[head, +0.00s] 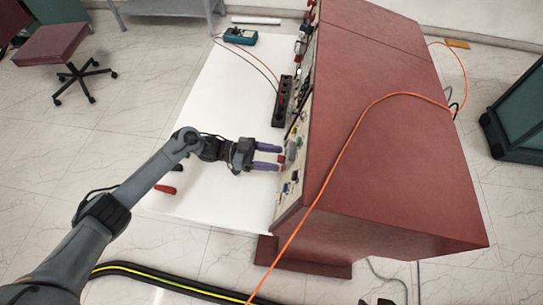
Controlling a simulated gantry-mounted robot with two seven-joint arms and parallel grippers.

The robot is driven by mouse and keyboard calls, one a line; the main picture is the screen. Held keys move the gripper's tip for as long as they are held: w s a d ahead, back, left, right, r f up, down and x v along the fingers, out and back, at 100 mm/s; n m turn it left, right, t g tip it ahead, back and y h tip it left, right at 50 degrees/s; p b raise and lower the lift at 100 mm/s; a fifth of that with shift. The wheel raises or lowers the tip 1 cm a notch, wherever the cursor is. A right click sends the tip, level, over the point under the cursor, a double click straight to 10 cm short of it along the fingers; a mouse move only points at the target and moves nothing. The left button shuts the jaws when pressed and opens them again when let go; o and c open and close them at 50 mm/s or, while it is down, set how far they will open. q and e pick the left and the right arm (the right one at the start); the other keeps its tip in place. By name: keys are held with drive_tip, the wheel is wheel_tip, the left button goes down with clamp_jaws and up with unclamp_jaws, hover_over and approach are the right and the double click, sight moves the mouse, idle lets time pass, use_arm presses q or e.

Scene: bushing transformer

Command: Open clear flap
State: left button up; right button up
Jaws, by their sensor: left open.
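My left gripper (279,157) reaches in from the left over the white table, with two purple fingers spread apart. Its fingertips are at the control panel (287,191) on the left face of the red cabinet (375,130). A small red part shows between the fingertips; I cannot tell whether they touch it. The panel is seen at a steep angle, and a clear flap cannot be made out for certain. My right gripper is not in view.
The white table (215,100) holds a teal meter (240,36) with leads, a black socket strip (283,97) and a red-handled tool (165,189). An orange cable (345,150) hangs over the cabinet. A stool (52,44) stands at the upper left.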

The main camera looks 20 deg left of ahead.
use_arm(q)
clamp_jaws()
drive_tip(key=shift+a+r+y+p, duration=0.1)
drive_tip(key=shift+r+y+p, duration=0.25)
drive_tip(key=shift+p, duration=0.3)
wheel_tip(320, 180, up, 10)
drive_tip(key=g+y+p, duration=0.4)
drive_tip(key=y+p, duration=1.3)
drive_tip(key=p, duration=0.8)
drive_tip(key=shift+f+p, duration=0.15)
drive_tip(key=shift+p, duration=0.25)
